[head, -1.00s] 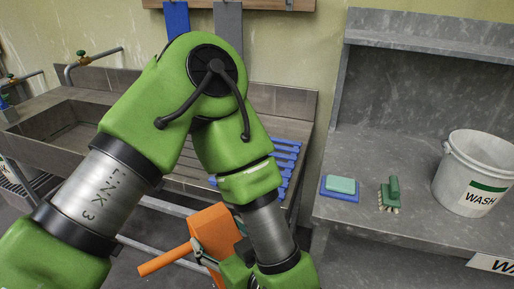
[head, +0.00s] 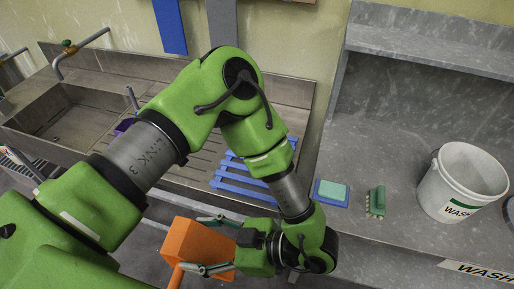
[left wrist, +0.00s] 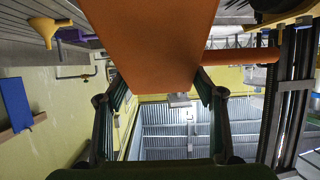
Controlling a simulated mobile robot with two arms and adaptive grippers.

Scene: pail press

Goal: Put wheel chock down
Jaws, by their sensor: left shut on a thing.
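The wheel chock is an orange block (head: 193,240) with a rod-like orange handle (head: 174,278) running out of the bottom of the picture in the head view. My left gripper (head: 193,243) is shut on the chock, one finger along each side of it. The chock is held in the air in front of the sink unit, left of the grey bench. In the left wrist view the chock (left wrist: 150,40) fills the top middle between the fingertips, with its handle (left wrist: 242,56) pointing right. My right gripper is not in view.
The grey bench (head: 355,155) holds a blue-and-teal sponge (head: 332,192), a green brush (head: 376,201) and a white pail (head: 460,185). Bare bench top lies behind the brush and at the front. A blue slatted rack (head: 235,172) lies on the sink's drainboard.

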